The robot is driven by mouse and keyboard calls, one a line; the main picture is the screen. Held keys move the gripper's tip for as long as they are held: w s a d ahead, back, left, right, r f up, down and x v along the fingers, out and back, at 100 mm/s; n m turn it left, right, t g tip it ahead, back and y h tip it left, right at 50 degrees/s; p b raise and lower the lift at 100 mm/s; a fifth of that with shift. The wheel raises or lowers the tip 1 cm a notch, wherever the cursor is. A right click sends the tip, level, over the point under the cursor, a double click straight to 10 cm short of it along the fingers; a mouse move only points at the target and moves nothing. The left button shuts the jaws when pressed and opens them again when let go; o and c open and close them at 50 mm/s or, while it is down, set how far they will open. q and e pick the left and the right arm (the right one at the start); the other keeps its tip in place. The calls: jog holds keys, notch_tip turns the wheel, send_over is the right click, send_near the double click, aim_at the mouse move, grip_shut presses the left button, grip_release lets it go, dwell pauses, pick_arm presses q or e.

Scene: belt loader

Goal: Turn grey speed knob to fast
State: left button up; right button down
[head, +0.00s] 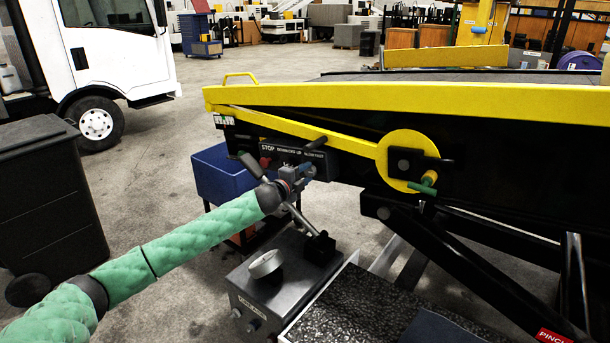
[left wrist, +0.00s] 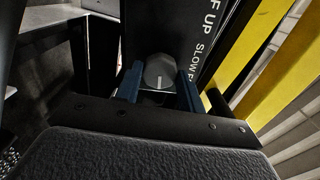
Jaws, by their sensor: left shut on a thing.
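The grey speed knob (left wrist: 159,72) shows in the left wrist view, a round dark grey knob with a pale pointer line. It sits on the black control panel (head: 292,154) under the belt loader's yellow rail, beside printed words that include UP and SLOW. My left gripper (left wrist: 158,84) has its two blue fingers on either side of the knob and is shut on it. In the head view my left gripper (head: 308,170) is at the right part of the panel and hides the knob. My right gripper is not in view.
A red stop button (head: 265,162) sits at the panel's left. Below are a grey box (head: 270,283) with a round wheel and a lever, and a blue bin (head: 222,178). The yellow rail (head: 400,98) runs above the panel. A dark wheeled bin (head: 50,190) stands left.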

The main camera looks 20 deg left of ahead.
pick_arm(q)
jog(key=shift+m, duration=0.4)
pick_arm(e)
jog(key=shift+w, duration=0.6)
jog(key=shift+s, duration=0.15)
